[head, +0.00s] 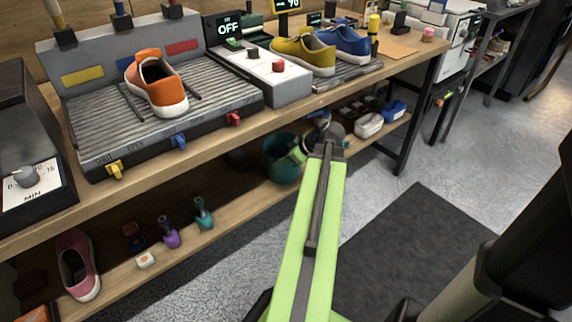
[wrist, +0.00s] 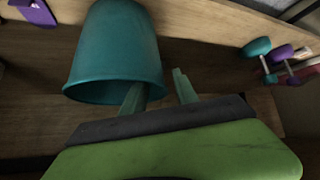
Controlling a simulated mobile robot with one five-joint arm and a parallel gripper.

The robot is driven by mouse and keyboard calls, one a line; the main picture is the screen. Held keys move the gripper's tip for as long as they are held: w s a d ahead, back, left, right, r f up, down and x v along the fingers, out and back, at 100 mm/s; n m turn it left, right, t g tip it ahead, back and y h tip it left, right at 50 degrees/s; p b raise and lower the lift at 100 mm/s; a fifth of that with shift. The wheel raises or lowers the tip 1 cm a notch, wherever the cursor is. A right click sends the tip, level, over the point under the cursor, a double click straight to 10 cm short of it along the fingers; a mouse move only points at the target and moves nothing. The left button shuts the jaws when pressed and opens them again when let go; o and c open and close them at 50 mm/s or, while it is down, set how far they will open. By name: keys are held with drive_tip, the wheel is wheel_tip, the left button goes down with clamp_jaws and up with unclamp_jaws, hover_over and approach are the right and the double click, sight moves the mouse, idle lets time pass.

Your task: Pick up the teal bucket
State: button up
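The teal bucket (head: 279,160) stands on the bench's lower shelf in the head view, partly behind my gripper (head: 304,148). In the wrist view the bucket (wrist: 115,45) is large at upper left, its open rim facing the bottom of the picture. There my gripper (wrist: 159,82) shows two separated fingers. The left finger overlaps the bucket's rim and seems to reach inside its mouth; the right finger is outside, beside the wall. A gap shows between the right finger and the wall. I cannot tell whether the left finger touches the bucket.
The bench top (head: 270,118) overhangs the bucket. A dark mat (head: 410,245) lies on open floor.

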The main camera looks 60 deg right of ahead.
drive_tip(key=b+x, duration=0.1)
drive_tip(key=x, duration=0.2)
drive_tip(key=shift+f+b, duration=0.3)
drive_tip(key=shift+b, duration=0.05)
drive_tip(key=shift+w+r, duration=0.1)
drive_tip(key=shift+w, duration=0.1)
clamp_jaws()
drive_tip(key=shift+s, duration=0.1)
idle(0.6)
